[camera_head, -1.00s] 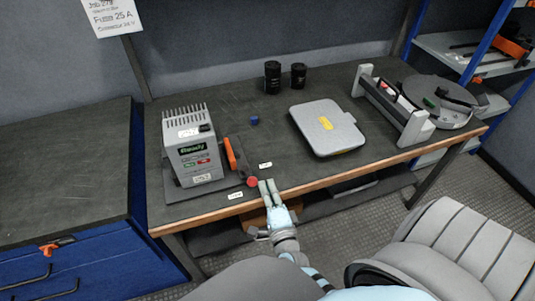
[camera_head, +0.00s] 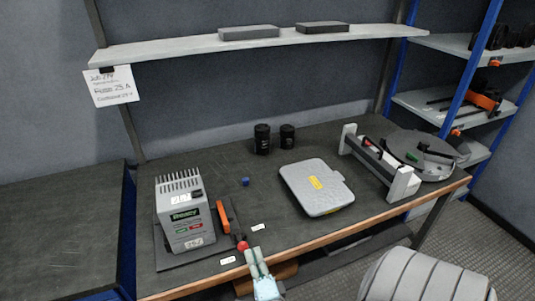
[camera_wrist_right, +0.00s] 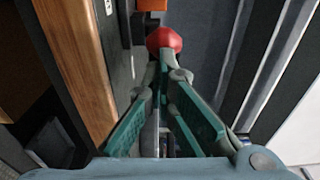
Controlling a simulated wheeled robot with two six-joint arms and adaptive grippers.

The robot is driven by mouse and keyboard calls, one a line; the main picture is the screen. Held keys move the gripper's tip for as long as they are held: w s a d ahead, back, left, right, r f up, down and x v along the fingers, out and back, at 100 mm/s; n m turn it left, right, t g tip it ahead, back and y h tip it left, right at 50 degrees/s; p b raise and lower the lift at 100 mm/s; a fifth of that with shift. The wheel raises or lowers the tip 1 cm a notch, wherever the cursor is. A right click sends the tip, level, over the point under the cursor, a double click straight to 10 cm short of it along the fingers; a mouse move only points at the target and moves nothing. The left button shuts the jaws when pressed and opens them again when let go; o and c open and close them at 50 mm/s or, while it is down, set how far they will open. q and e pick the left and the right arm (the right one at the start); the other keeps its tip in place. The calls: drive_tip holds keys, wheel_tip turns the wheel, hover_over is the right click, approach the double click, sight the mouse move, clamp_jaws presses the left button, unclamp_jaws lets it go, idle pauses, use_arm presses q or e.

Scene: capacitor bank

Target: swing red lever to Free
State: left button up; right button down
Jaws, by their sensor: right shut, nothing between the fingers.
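The red ball knob of the lever (camera_head: 243,246) is near the front edge of the bench, beside the grey device (camera_head: 188,222). It lies between two small white labels, one further right (camera_head: 258,227) and one nearer the front left (camera_head: 228,261); their text is too small to read. My right gripper (camera_head: 252,254) is shut and empty, its fingertips beside the knob on its right. In the right wrist view the knob (camera_wrist_right: 164,40) is just beyond the closed fingertips (camera_wrist_right: 164,62); I cannot tell whether they touch. The lever's arm is mostly hidden. My left gripper is out of view.
An orange handle (camera_head: 225,216) stands at the device's right side. A blue knob (camera_head: 245,181), two black cylinders (camera_head: 262,139) and a grey flat case (camera_head: 316,187) are on the bench (camera_head: 210,163). A grey chair (camera_head: 425,277) is at the right front.

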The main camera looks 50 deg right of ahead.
wheel_tip(320, 180, up, 10)
idle(0.5)
idle(0.3)
